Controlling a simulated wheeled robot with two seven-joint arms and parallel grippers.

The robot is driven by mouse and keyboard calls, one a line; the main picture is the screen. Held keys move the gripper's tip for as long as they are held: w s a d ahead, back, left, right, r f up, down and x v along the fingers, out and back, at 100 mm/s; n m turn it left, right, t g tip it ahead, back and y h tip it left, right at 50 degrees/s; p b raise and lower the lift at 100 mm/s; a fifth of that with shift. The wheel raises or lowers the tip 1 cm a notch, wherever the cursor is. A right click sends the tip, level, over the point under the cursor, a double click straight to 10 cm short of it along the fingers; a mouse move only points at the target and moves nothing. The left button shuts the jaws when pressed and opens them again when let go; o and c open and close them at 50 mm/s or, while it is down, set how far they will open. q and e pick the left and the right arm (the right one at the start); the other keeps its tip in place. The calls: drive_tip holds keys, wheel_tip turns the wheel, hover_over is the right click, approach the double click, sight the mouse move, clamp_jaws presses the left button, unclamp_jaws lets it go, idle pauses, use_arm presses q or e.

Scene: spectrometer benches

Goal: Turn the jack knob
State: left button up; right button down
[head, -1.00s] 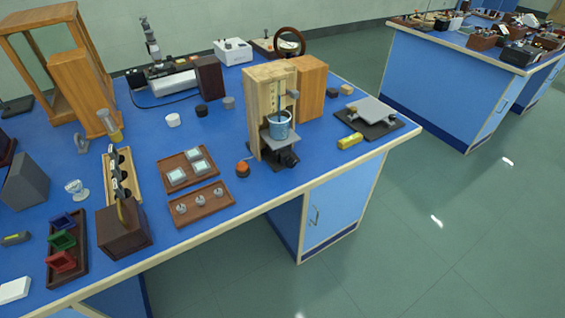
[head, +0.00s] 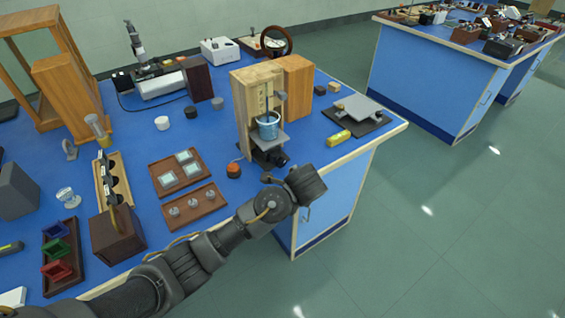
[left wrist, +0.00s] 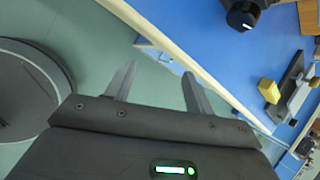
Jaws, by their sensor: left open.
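A small jack (head: 268,142) stands in a wooden frame (head: 243,105) near the bench's front edge, with a blue beaker (head: 268,127) on its plate. Its black knob (head: 279,158) faces the front. In the left wrist view the dark knob with a white mark (left wrist: 241,20) shows at the top right. My left gripper (left wrist: 158,70) is open and empty, its two fingers apart, beyond the bench edge and clear of the knob. In the head view its arm reaches to just in front of the jack; the fingers are not clearly seen there. My right gripper is not in view.
A red-orange button-like object (head: 233,170) sits left of the jack. A yellow block (head: 338,138) and a flat grey platform (head: 357,107) lie to its right. Trays with small parts (head: 195,207) are to the left. The floor in front of the bench is free.

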sight(281, 163)
use_arm(q)
drive_tip(key=w+d+r+m+t+y, duration=0.1)
drive_tip(key=w+r+m+t+y, duration=0.2)
drive_tip(key=r, duration=0.7)
drive_tip(key=shift+m+g, duration=0.5)
drive_tip(key=shift+m, duration=0.2)
drive_tip(key=x, duration=1.1)
drive_tip(key=shift+w+d+p, duration=0.2)
drive_tip(key=shift+w+p, duration=0.1)
drive_tip(key=shift+w, duration=0.35)
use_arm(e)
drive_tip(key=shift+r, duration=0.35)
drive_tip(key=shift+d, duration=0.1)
use_arm(q)
drive_tip(key=c, duration=0.8)
drive_tip(key=shift+a+f, duration=0.1)
drive_tip(key=shift+a, duration=0.05)
drive_tip(key=shift+c, duration=0.9)
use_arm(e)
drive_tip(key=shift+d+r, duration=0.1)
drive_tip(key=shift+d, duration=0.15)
